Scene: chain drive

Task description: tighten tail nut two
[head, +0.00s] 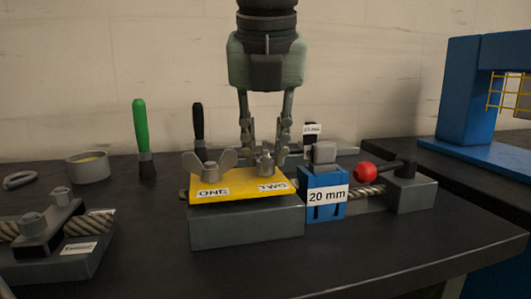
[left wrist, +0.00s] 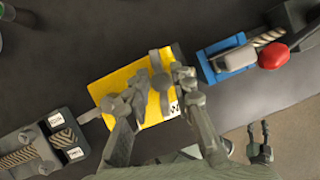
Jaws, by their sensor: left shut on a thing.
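The yellow plate (head: 235,198) lies on a grey block and bears the labels ONE and TWO. A grey winged nut (head: 266,162) stands behind the TWO label. My left gripper (head: 265,150) comes down from above with a finger on each side of this nut and is shut on it. In the left wrist view the fingers (left wrist: 163,92) reach over the yellow plate (left wrist: 110,85) and partly hide the nut. The winged nut at ONE (head: 210,168) stands to the left, apart from the gripper. My right gripper (left wrist: 258,128) shows small in the left wrist view, its fingers apart and empty.
A blue block marked 20 mm (head: 322,192) stands close right of the plate, with a red ball knob (head: 365,173) beyond. A grey rope clamp (head: 50,235) is at the left. A green-handled brush (head: 140,130) and round tin (head: 87,166) stand behind. The front table strip is clear.

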